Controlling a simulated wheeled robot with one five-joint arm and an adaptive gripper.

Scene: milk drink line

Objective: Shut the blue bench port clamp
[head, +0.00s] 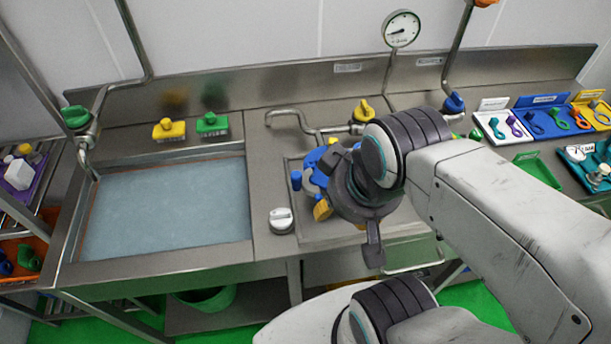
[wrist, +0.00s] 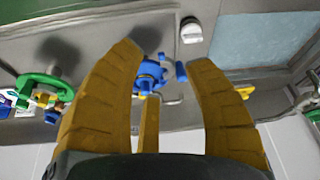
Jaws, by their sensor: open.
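The blue clamp (head: 315,172) is on the steel bench, partly hidden behind my gripper and arm in the head view. A blue handle-like part (head: 296,181) sticks out at its left. In the wrist view the blue clamp (wrist: 148,76) shows beyond my fingers, between their tips, with a separate-looking blue part (wrist: 180,71) near the right fingertip. I cannot tell how far its handle is turned. My gripper (wrist: 158,52) has its ochre fingers spread apart, with nothing held between them. In the head view the fingers are mostly hidden; contact with the clamp cannot be told.
A white knob-like piece (head: 281,219) stands left of the clamp. A yellow valve (head: 363,111) and pipes stand behind. A green ring-shaped thing (wrist: 47,88) is left in the wrist view.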

